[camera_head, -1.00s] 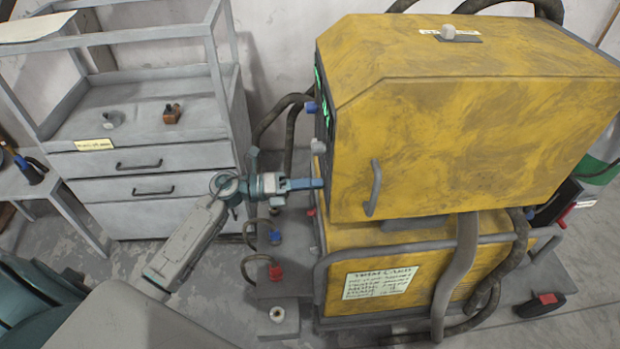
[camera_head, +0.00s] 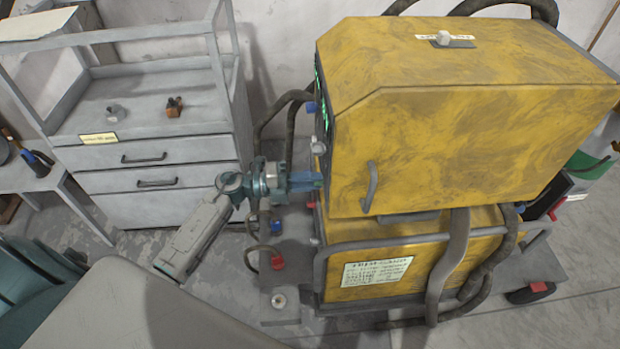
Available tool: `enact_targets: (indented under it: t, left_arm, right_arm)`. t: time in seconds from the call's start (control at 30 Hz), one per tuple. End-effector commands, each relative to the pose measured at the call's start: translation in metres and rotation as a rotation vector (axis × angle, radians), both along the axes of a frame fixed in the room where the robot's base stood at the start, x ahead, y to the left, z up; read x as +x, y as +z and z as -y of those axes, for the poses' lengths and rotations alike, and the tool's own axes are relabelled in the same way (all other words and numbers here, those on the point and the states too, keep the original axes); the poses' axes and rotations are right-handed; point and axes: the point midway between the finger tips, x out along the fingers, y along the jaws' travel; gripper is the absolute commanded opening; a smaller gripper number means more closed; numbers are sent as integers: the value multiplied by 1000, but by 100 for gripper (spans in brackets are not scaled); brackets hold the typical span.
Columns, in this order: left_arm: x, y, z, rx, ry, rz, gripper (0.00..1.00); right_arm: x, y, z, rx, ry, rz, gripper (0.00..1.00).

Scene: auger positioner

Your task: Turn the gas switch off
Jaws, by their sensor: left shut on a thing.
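The yellow machine (camera_head: 450,130) stands at centre right, with its control front facing left and seen nearly edge-on. My left gripper (camera_head: 308,180) reaches in from the left and is shut at the lower part of this front. What it holds is hidden by the fingers, so I cannot tell for sure that it is the gas switch. A pale knob (camera_head: 318,147) and a blue knob (camera_head: 311,107) stick out of the front above the gripper. I cannot read which control is for gas. My right gripper is not in view.
A grey drawer cabinet (camera_head: 150,155) with two small items on top stands at the left. Dark hoses (camera_head: 290,125) loop behind my gripper. Blue and red connectors (camera_head: 277,262) sit below it.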

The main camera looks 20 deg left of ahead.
Motion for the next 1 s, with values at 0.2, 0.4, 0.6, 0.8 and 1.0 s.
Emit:
enact_targets:
  t: [0.2, 0.4, 0.6, 0.8, 1.0]
  left_arm:
    - [0, 0, 0, -4, 1, -7, 0]
    - [0, 0, 0, -3, 1, -6, 0]
    - [0, 0, 0, -3, 0, -6, 41]
    - [0, 0, 0, -3, 0, -5, 41]
    - [-7, -3, -13, 1, 0, -6, 41]
  right_arm:
    - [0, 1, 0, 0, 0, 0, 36]
    - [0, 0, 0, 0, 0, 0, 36]
    - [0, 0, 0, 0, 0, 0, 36]
    - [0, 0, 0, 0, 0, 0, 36]
    - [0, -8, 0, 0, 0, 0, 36]
